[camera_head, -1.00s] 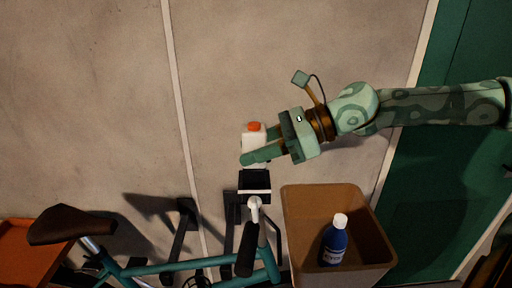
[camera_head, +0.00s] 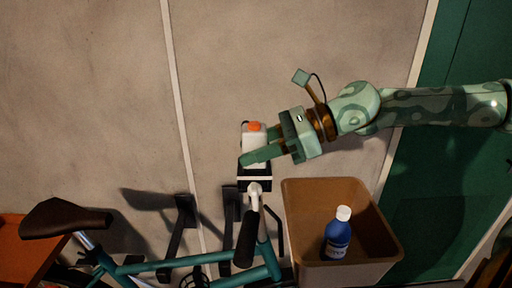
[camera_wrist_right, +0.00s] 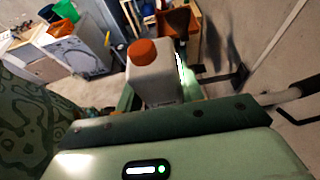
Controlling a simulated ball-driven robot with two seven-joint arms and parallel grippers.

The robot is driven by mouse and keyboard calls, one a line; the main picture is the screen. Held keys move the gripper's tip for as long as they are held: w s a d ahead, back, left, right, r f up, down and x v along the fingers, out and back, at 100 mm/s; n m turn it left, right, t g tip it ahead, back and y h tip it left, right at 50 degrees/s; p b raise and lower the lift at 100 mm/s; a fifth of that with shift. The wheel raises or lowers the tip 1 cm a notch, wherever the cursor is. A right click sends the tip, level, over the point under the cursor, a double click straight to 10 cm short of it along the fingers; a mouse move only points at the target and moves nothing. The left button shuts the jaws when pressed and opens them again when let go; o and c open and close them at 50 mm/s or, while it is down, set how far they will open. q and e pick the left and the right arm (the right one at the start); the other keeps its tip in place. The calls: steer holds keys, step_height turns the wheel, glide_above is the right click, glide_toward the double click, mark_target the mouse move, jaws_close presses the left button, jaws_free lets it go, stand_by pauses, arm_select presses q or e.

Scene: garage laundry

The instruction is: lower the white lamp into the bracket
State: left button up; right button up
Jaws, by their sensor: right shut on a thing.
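The white lamp (camera_head: 254,134) with an orange button on top is upright between the fingers of my right gripper (camera_head: 256,152), which is shut on it. It also shows in the right wrist view (camera_wrist_right: 153,80), orange button towards the camera. The black bracket (camera_head: 254,184) with a pale stripe is at the front of the bicycle's handlebar, just below the lamp in the head view. One green finger covers part of the lamp's lower end and the bracket's upper edge, so I cannot tell whether they touch. My left gripper is not in view.
The teal bicycle (camera_head: 140,266) has a dark saddle and a black grip (camera_head: 246,240) close below the bracket. A tan bin (camera_head: 296,205) with a blue bottle (camera_head: 337,238) stands right of the handlebar. An orange surface (camera_head: 20,240) is at lower left. The floor above is clear.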

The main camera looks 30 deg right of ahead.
steer(key=o, duration=1.1)
steer(key=shift+r, duration=0.1)
steer(key=shift+v, duration=1)
steer(key=b+v, duration=0.3)
steer(key=v, duration=1.1)
steer(key=shift+d+b, duration=0.2)
steer(key=shift+b, duration=0.2)
